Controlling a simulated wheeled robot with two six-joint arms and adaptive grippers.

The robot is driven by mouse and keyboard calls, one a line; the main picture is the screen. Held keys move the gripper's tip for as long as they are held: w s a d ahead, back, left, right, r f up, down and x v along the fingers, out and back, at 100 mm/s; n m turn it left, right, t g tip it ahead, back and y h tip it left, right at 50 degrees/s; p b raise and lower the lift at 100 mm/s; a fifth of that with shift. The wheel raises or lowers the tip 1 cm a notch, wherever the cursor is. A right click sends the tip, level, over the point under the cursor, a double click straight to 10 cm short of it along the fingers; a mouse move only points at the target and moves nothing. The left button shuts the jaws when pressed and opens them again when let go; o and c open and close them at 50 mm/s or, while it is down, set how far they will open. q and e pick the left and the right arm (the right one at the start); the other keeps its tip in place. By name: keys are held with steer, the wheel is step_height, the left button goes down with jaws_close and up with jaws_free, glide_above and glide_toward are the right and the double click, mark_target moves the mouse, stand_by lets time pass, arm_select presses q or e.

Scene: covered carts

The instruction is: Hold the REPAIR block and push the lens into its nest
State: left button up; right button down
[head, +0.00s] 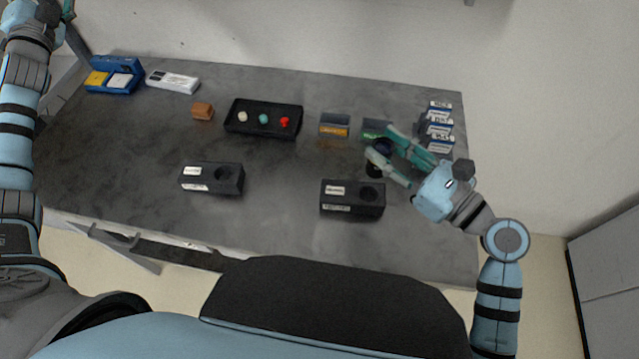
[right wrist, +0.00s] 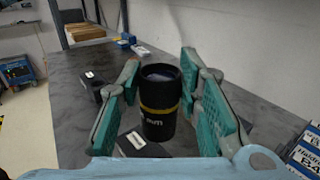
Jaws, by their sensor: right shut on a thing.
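Two black blocks with round holes and white labels stand on the table in the head view, a left block (head: 226,180) and a right block (head: 345,208). The lettering is too small to read, so I cannot tell which is REPAIR. The lens (right wrist: 158,125) is a black cylinder with a yellow band, upright between the fingers of my right gripper (right wrist: 160,98). In the head view my right gripper (head: 388,160) is behind and right of the right block, shut on the lens (head: 383,146). My left gripper (head: 70,10) barely shows at the top left corner, away from the blocks.
A black tray (head: 262,131) with small coloured pieces, a brown block (head: 203,112) and a small bin (head: 334,122) stand behind the blocks. White labelled boxes (head: 440,128) line the right edge. A blue case (head: 115,88) sits back left. The front left table is clear.

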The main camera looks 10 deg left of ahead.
arm_select(q)
steer(key=w+d+f+n+g+h, duration=0.25)
steer(key=w+d+f, duration=0.35)
steer(key=d, duration=0.4)
steer(key=w+d+f+n+g+h, duration=0.15)
steer(key=w+d+f+h, duration=0.25)
steer(key=d+f, duration=0.45)
steer(key=s+d+m+g+h, duration=0.2)
steer(key=d+h, duration=0.6)
steer(key=d, duration=1.6)
steer(key=m+g+h, duration=0.7)
steer(key=m+g, duration=0.3)
steer(key=g, duration=0.2)
glide_toward(351, 195)
steer(key=d+f, duration=0.2)
steer(key=shift+w+d+f, duration=0.15)
steer(key=shift+w+d, duration=0.15)
steer(key=shift+w, duration=0.1)
steer(key=x, duration=0.6)
steer(key=shift+w, duration=0.1)
steer(key=shift+d+f, duration=0.25)
steer(key=shift+d, duration=0.3)
steer(key=c, duration=1.2)
steer(key=shift+c, duration=0.2)
